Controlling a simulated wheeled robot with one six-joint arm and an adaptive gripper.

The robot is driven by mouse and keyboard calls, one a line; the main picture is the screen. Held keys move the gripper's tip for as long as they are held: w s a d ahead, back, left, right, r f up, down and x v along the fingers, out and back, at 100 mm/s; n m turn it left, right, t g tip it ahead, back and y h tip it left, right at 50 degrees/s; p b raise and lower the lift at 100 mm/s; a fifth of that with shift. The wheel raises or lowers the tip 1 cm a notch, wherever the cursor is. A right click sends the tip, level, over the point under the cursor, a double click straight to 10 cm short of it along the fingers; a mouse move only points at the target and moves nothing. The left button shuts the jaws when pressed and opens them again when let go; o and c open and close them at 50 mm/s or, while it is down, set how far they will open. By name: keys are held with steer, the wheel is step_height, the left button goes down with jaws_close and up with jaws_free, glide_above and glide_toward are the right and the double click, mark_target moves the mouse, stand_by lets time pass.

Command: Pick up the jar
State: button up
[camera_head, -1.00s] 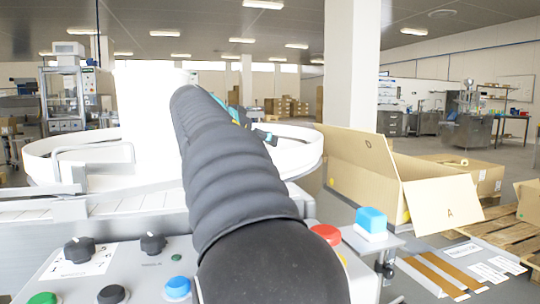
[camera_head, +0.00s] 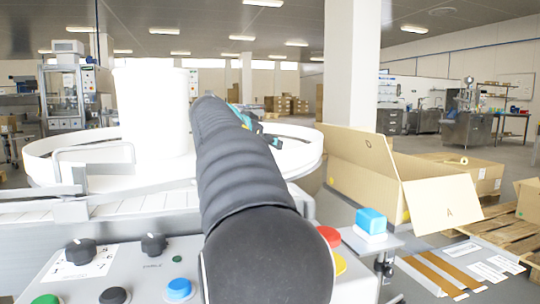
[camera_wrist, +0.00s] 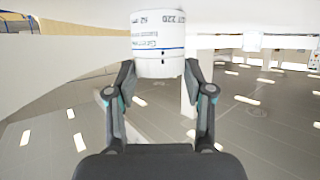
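A white jar (camera_wrist: 158,36) with a dark-printed label is at top centre in the wrist view, which looks upside down. My gripper (camera_wrist: 159,72) has its two fingers apart, one on each side of the jar's near end. I see no clear contact between fingertips and jar. The jar's far end is against a pale surface.
A round white turntable (camera_head: 52,168) with a white central drum (camera_head: 152,110) stands ahead. A control panel (camera_head: 130,262) with knobs and buttons is in front. Open cardboard boxes (camera_head: 362,188) are at right.

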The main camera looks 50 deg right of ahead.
steer(key=shift+c, duration=1.2)
steer(key=shift+r, duration=0.15)
step_height(320, 180, up, 8)
steer(key=p, duration=0.6)
steer(key=shift+r, duration=0.9)
